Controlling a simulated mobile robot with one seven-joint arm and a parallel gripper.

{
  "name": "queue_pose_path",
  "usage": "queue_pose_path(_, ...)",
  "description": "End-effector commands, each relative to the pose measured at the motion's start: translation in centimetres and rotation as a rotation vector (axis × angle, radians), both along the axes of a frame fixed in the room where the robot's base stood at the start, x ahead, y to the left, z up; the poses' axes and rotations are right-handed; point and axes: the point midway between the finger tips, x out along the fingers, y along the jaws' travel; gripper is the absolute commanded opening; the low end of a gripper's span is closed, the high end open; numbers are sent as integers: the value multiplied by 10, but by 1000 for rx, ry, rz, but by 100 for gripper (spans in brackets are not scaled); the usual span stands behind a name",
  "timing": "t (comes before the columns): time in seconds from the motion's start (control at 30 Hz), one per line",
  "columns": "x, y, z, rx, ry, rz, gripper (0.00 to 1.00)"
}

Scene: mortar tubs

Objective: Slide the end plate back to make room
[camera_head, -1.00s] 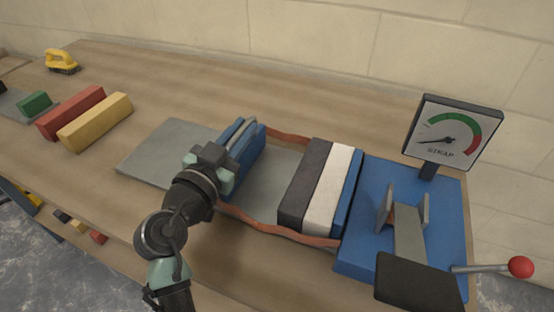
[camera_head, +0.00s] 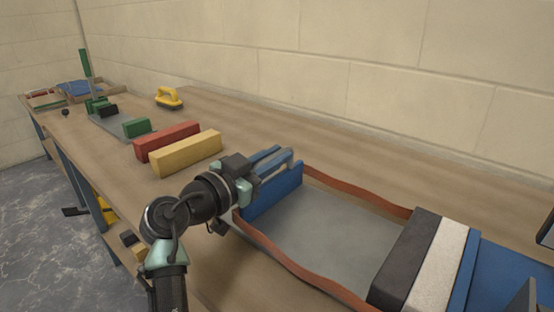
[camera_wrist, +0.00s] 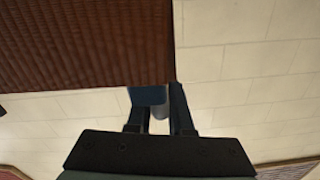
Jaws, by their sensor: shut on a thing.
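The blue end plate (camera_head: 272,198) stands upright across the left end of the grey bed (camera_head: 330,232). My gripper (camera_head: 272,163) is shut on the upper part of the plate, on a raised blue piece behind it. In the wrist view my gripper (camera_wrist: 160,108) has its fingers around a small blue part (camera_wrist: 147,95). A black block (camera_head: 402,262) and a white block (camera_head: 440,265) stand side by side at the right end of the bed, with a thin blue plate (camera_head: 462,275) against them. A wide empty gap lies between the end plate and the black block.
A reddish-brown strap (camera_head: 360,190) runs along both sides of the bed. A yellow bar (camera_head: 187,154) and a red bar (camera_head: 167,140) lie to the left. A yellow-handled brush (camera_head: 168,98) is farther back.

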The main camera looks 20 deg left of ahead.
Motion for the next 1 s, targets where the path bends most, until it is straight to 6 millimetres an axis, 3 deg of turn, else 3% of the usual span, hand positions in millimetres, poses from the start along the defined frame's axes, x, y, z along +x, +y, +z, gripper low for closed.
queue_pose_path(0.07,0,0,-1,1,1,0,0)
queue_pose_path(0.1,0,0,-1,1,1,0,23)
queue_pose_path(0.23,0,0,-1,1,1,0,46)
queue_pose_path(0.63,-6,2,0,0,1,1,47)
queue_pose_path(0.77,-26,9,1,-1,0,3,47)
queue_pose_path(1.0,-77,25,0,0,1,3,47)
